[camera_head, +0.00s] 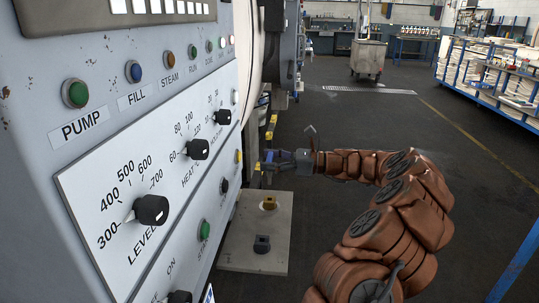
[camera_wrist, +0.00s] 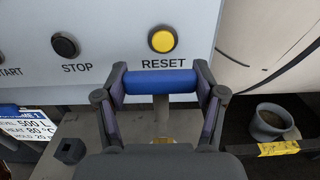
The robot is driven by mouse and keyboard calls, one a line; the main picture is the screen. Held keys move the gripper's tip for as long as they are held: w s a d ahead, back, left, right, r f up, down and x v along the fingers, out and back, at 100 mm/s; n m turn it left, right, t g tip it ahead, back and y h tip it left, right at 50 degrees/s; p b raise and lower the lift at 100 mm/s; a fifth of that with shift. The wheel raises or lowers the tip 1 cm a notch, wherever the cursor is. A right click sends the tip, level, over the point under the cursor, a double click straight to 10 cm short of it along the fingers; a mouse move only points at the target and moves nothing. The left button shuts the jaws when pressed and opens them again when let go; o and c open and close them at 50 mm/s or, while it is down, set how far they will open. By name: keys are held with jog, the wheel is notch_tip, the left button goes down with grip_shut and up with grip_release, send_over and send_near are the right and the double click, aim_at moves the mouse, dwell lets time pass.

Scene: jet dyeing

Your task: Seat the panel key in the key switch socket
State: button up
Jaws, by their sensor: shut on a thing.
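My gripper (camera_head: 278,158) is in front of the grey machine panel, near its far lower end. In the wrist view my gripper (camera_wrist: 162,84) is shut on a blue bar-like piece (camera_wrist: 160,83), which I take to be the panel key's handle. It lies crosswise between the fingertips, just below the yellow RESET button (camera_wrist: 162,39). A dark block with a square recess (camera_wrist: 70,150) and a yellow-brown block (camera_head: 269,203) sit on the pale plate below. I cannot tell which part is the key switch socket.
The control panel (camera_head: 160,160) with knobs and buttons stands close on the left. The pale plate (camera_head: 240,257) juts out below my gripper. A grey cup (camera_wrist: 269,121) stands at right in the wrist view. The floor (camera_head: 350,115) beyond is open, with a cart (camera_head: 368,57) far back.

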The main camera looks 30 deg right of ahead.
aim_at(270, 184)
jog(key=shift+f, duration=2.1)
jog(key=shift+p, duration=1.35)
dwell(0.5)
jog(key=shift+f, duration=1.8)
dwell(0.4)
jog(key=o, duration=1.2)
jog(key=shift+o, duration=0.2)
jog(key=shift+s+d, duration=0.1)
jog(key=v, duration=1.1)
jog(key=shift+s+d, duration=0.3)
